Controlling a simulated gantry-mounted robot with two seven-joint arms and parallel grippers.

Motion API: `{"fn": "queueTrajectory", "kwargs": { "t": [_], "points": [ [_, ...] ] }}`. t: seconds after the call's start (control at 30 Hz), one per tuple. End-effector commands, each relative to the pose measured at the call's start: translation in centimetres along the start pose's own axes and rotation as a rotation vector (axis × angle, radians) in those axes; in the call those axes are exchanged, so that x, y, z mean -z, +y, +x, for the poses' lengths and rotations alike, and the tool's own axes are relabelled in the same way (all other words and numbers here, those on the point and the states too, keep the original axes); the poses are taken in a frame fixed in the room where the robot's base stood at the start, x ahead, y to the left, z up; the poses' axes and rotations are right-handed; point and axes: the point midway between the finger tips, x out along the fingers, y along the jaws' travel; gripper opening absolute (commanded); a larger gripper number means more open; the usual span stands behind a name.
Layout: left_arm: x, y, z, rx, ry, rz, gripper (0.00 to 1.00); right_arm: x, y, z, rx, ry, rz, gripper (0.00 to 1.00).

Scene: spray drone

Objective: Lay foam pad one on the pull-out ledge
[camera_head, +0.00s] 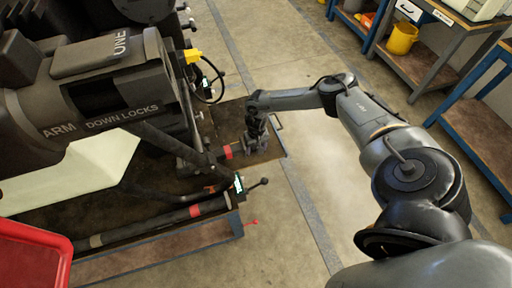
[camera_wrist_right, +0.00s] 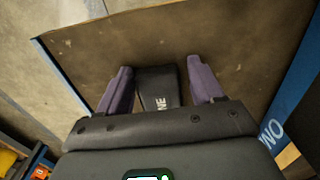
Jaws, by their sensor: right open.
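In the right wrist view, a dark pad marked ONE (camera_wrist_right: 159,88), which looks like foam pad one, lies flat on the brown pull-out ledge (camera_wrist_right: 245,45). My right gripper (camera_wrist_right: 160,84) is open, with one purple finger on each side of the pad and small gaps showing. The pad's near end is hidden by the gripper body. In the head view, my right gripper (camera_head: 257,143) points down over the ledge (camera_head: 229,117), and I cannot make out the pad there. My left gripper is not in view.
The dark drone arm marked ARM DOWN LOCKS (camera_head: 120,85) fills the left. A bar with red bands (camera_head: 180,216) and a lever (camera_head: 258,183) stand near the ledge. A red tray (camera_head: 35,250) is at lower left. Blue-framed benches (camera_head: 440,65) line the right; the floor between is clear.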

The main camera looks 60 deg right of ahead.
Motion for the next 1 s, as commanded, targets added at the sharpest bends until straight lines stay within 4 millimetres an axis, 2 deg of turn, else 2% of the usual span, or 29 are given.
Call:
{"fn": "queueTrajectory", "kwargs": {
  "t": [0.03,0.37,0.47,0.8,1.0],
  "points": [
    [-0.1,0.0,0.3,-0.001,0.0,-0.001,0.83,-0.1,1.0,0.8,-0.02,0.005,0.002,0.76],
    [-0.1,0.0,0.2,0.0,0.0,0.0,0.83,0.0,1.1,0.3,-0.021,0.007,0.001,0.76],
    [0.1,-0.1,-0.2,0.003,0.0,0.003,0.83,0.1,1.0,-1.0,-0.019,0.006,0.003,0.76],
    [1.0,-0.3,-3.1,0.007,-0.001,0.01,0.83,0.0,0.5,-7.8,-0.011,0.003,0.001,0.76],
    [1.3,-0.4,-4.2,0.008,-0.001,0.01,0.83,0.0,0.4,-10.9,-0.01,0.003,0.001,0.76]
  ]
}}
